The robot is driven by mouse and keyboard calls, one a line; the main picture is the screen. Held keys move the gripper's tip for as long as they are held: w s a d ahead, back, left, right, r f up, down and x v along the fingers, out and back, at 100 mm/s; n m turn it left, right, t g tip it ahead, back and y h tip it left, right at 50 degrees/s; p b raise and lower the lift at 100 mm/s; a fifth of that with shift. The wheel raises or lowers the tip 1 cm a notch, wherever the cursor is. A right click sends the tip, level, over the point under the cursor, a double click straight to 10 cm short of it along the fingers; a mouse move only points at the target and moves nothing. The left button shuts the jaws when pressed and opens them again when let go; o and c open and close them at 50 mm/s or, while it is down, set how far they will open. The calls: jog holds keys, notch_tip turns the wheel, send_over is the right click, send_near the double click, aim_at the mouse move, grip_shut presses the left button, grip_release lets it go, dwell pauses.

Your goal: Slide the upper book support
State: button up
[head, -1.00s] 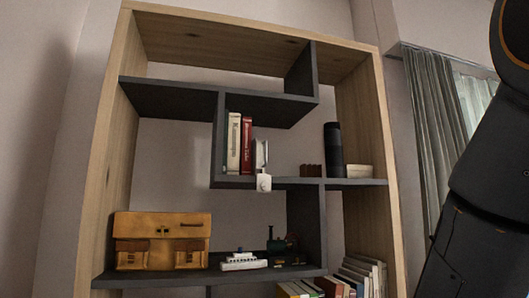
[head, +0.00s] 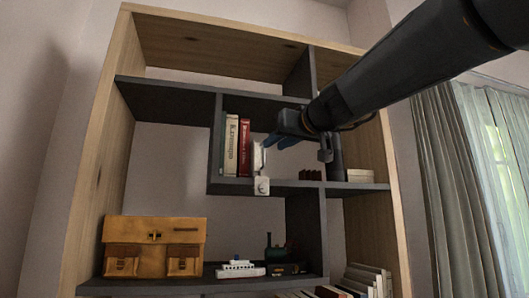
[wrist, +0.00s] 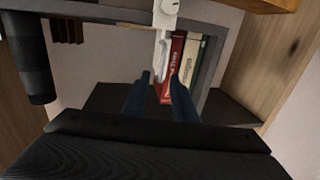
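The upper book support is a small white bracket (head: 259,170) on the middle shelf, right of the upright books (head: 238,147), with its lower part at the shelf's front edge. My gripper (head: 268,143) reaches in from the right, its blue fingers close to the upper part of the support. In the wrist view the gripper (wrist: 166,76) is open, with a gap between its fingers. The support (wrist: 164,22) appears there at the top centre, its plate running down towards that gap. I cannot tell whether the fingers touch it. The red and white books (wrist: 180,62) show behind it.
A dark cylinder (wrist: 35,60) and small brown blocks (head: 310,175) stand right of the support on the same shelf. A dark shelf board (head: 170,95) lies above. Below are an orange bag (head: 154,240), a white toy ship (head: 240,269) and more books (head: 368,280).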

jog(key=r, duration=0.1)
jog(key=p, duration=0.3)
send_over(256, 170)
jog(key=d+v, duration=0.1)
jog(key=v, duration=0.3)
jog(key=shift+w+a+f, duration=0.1)
jog(key=shift+w+a, duration=0.05)
jog(key=shift+w, duration=0.2)
jog(key=shift+c, duration=0.2)
grip_shut()
dwell(0.4)
